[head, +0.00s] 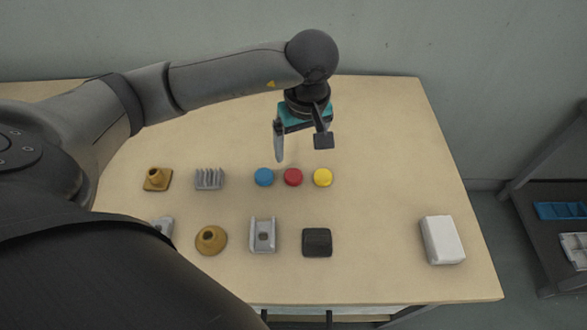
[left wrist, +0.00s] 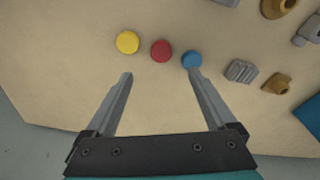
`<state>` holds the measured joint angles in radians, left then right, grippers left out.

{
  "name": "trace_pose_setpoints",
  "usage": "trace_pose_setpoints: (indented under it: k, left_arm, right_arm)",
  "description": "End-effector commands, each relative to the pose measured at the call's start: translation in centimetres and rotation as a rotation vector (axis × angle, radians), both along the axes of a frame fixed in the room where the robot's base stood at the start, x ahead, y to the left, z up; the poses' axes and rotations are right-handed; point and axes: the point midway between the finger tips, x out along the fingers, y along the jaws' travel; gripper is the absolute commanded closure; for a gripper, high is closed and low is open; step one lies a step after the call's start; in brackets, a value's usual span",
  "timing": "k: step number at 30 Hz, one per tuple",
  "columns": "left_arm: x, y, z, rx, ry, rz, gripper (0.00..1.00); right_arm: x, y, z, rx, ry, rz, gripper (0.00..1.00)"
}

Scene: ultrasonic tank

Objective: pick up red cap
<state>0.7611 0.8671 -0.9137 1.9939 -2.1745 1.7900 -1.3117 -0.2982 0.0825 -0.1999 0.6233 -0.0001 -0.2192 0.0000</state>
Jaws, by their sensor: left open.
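The red cap (head: 293,177) is a small round disc on the wooden table, between the blue cap (head: 264,177) and the yellow cap (head: 323,177). My left gripper (head: 299,150) is open and empty, on the far side of the cap row and above the table. In the left wrist view the red cap (left wrist: 161,50) appears just beyond the gap between the fingertips (left wrist: 160,75). There the blue cap (left wrist: 191,59) shows just past the right fingertip, and the yellow cap (left wrist: 127,42) lies beyond the left one. My right gripper is not in view.
A grey finned block (head: 209,179) and a tan flanged part (head: 157,179) stand left of the caps. A tan cone (head: 211,240), a grey bracket (head: 263,235) and a black block (head: 317,242) stand in front. A white box (head: 442,240) lies at right; table between is bare.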

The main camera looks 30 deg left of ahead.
Motion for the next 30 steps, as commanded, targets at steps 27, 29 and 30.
trace_pose_setpoints:
  k: [27, 29, 30]
  left_arm:
    - [1.1, 1.9, -11.5, -0.001, 0.001, -0.001, 0.10]
    - [1.1, 2.0, -11.5, 0.000, -0.001, -0.001, 0.10]
    - [1.1, 2.0, -11.5, 0.000, -0.001, -0.001, 0.10]
  right_arm:
    - [-0.3, 0.3, -1.8, 0.004, 0.006, -0.002, 0.00]
    - [-0.3, 0.3, -1.8, 0.004, 0.006, -0.002, 0.00]
    - [-0.3, 0.3, -1.8, 0.004, 0.006, -0.002, 0.00]
